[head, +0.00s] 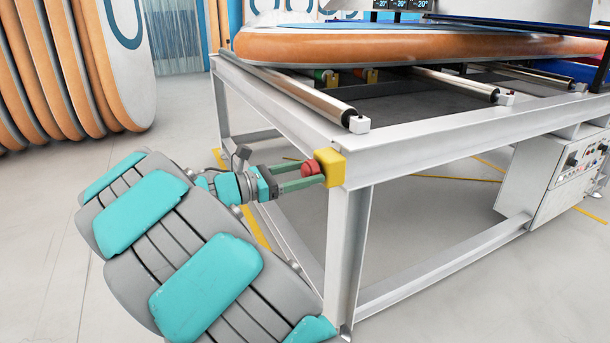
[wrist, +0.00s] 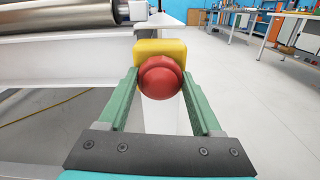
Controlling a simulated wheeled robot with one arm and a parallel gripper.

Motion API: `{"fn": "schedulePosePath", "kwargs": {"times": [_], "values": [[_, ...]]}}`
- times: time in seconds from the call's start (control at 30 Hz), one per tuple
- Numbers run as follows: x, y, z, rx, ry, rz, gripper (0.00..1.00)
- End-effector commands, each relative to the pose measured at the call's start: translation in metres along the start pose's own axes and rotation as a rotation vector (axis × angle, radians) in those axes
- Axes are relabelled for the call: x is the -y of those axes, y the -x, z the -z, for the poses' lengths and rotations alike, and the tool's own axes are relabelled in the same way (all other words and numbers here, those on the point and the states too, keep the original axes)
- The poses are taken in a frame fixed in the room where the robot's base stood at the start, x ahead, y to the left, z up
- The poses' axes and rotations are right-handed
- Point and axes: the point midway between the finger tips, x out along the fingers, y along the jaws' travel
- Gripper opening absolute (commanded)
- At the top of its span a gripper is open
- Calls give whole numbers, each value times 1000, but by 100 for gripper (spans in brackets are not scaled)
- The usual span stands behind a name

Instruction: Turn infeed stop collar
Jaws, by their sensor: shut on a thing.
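A red round knob (head: 310,168) sits on a yellow box (head: 331,167) at the near corner of the white table frame. My gripper (head: 312,172) has its two green fingers on either side of the red knob. In the wrist view the red knob (wrist: 160,78) is between the green fingertips of my gripper (wrist: 160,85), with the yellow box (wrist: 160,48) behind it. The fingers are shut on the knob. The stop collar's own ring cannot be told apart from the knob and its box.
An orange-edged board (head: 420,48) lies on the table above metal rollers (head: 290,92). The white frame leg (head: 347,250) stands just below the yellow box. A control cabinet (head: 555,175) is at the right. More boards (head: 70,65) stand at the left. The near floor is clear.

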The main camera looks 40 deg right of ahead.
Motion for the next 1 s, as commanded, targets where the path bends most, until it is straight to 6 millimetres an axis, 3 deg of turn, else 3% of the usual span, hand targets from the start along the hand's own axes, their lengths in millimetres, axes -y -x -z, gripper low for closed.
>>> {"fn": "schedulePosePath", "kwargs": {"times": [0.4,1.0], "values": [[0,0,0,2,-242,0,10],[0,0,0,0,-298,0,10]]}}
